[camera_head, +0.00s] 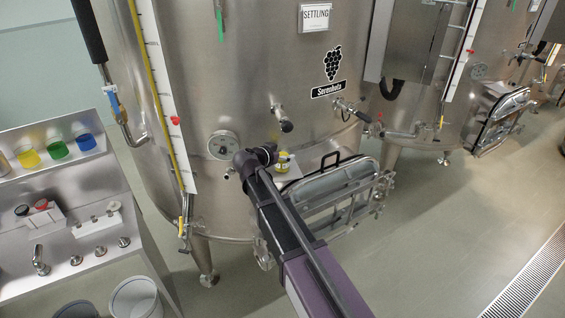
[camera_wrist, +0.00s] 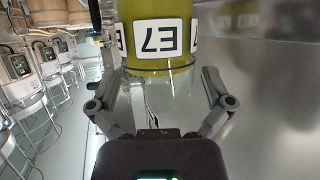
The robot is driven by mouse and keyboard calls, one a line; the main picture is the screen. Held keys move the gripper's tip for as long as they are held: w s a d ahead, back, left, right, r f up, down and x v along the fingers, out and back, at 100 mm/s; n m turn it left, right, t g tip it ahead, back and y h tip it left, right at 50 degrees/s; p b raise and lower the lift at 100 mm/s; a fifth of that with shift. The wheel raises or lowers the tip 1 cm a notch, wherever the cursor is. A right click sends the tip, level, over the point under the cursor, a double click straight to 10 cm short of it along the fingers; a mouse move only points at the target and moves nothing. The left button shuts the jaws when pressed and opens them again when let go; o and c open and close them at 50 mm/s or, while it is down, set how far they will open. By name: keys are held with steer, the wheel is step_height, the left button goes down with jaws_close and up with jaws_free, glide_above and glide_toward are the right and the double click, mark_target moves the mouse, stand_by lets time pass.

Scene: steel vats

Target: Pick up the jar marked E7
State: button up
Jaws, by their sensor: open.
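The jar marked E7 (camera_wrist: 155,62) fills the top middle of the wrist view, with yellow-green contents and a white label that reads upside down. Its clear glass part shows below the yellow. My gripper (camera_wrist: 158,84) is open, with one finger on each side of the jar in the picture. I cannot tell whether either finger touches it.
The steel vat (camera_head: 250,75) rises close behind my gripper, with a gauge (camera_head: 222,145), a valve (camera_head: 282,119) and a hatch (camera_head: 330,185) nearby. A steel bench (camera_head: 50,235) with coloured beakers stands left. Open floor (camera_head: 440,225) lies right, with a drain grate (camera_head: 525,280).

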steer(key=c, duration=1.2)
steer(key=shift+r+p, duration=0.5)
steer(key=shift+r, duration=0.05)
steer(key=shift+s+r+p, duration=0.65)
steer(key=shift+s, duration=2)
steer(key=shift+s+r+p, duration=0.65)
steer(key=shift+s+p, duration=0.05)
steer(key=shift+s, duration=1.95)
steer(key=shift+s+r+p, duration=0.65)
steer(key=shift+s, duration=2)
